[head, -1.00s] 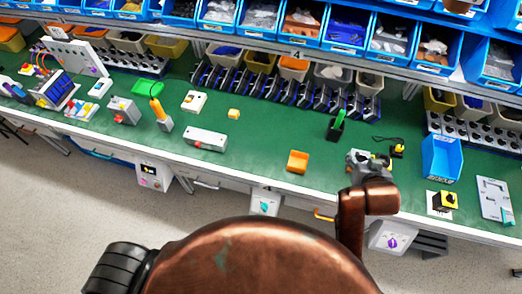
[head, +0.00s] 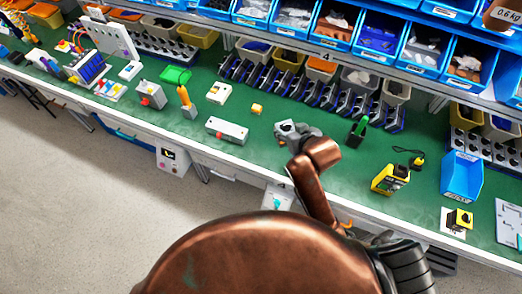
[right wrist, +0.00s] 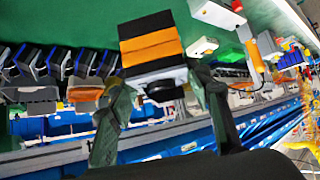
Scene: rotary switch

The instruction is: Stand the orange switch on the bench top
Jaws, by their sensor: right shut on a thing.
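The orange switch (right wrist: 152,48) shows in the right wrist view as a block with an orange band, black bands and a black knob. It lies between the fingers of my right gripper (right wrist: 162,92), which is shut on it. In the head view my right gripper (head: 290,130) is over the middle of the green bench top (head: 345,178); the switch is not clearly visible there. I cannot tell whether the switch touches the bench. My left gripper is not in view.
A white box with a red button (head: 227,130) and a small yellow cube (head: 257,109) stand to the left. A yellow-and-black device (head: 390,179), a blue bin (head: 461,176) and a yellow switch box (head: 459,218) are to the right. Bench between gripper and yellow device looks clear.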

